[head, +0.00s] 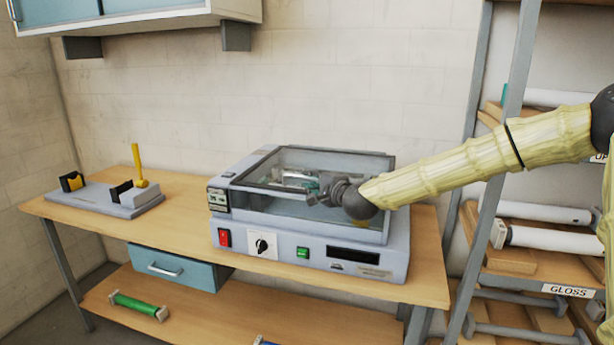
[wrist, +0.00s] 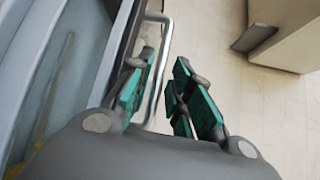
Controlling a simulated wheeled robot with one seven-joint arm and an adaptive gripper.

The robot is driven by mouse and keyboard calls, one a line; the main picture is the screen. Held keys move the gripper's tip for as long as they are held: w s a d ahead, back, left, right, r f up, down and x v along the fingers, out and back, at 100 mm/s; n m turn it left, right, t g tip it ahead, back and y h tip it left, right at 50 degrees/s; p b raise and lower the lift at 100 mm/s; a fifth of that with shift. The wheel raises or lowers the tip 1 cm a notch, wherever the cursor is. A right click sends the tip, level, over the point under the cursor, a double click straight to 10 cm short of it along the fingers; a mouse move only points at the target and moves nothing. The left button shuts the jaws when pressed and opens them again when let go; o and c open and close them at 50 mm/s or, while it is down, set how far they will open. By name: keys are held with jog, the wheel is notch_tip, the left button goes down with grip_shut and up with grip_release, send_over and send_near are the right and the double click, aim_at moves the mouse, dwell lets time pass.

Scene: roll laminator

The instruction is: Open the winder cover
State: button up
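The winder cover (head: 345,160) is a clear panel in a grey frame on top of the laminator (head: 310,235), and it looks closed. A pale metal bar handle (wrist: 163,75) runs along the cover's edge in the wrist view. My gripper (head: 312,190) is over the front of the cover in the head view. In the wrist view my gripper (wrist: 165,88) has its two green-padded fingers apart, with the handle bar showing in the gap, nearer the left finger. I cannot tell whether the finger touches the bar.
The laminator's front has a red switch (head: 225,237), a black knob (head: 262,245) and a green button (head: 303,253). A grey stand (head: 120,205) with a yellow post is at the bench's left. A wall cabinet (head: 130,18) hangs above. A shelf rack (head: 490,190) with rolls stands at right.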

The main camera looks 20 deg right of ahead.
aim_at(308, 179)
jog(key=shift+p+x, duration=0.45)
jog(key=shift+x, duration=1.6)
grip_shut()
